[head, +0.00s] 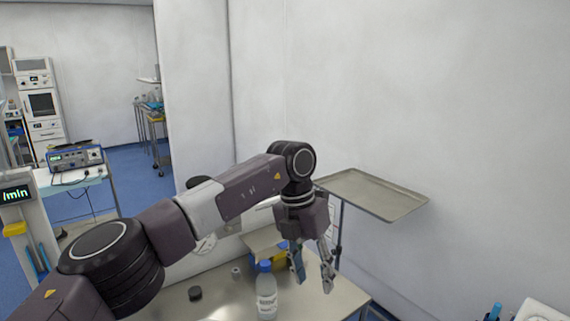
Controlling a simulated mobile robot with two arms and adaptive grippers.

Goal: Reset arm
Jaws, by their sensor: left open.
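My left arm comes in from the lower left and bends down at the wrist. My left gripper (312,284) is open and empty, with its fingers pointing down over the right part of the metal table (335,305). A clear bottle with a blue cap (266,296) stands on the table just left of the gripper, apart from it in the picture. My right gripper is not in view.
A small dark round object (195,293) and a small vial (236,274) are on the table. A yellow-and-blue box is partly hidden behind my gripper. A metal tray on a stand (375,193) is behind right, near the white wall. Equipment (75,156) stands at left.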

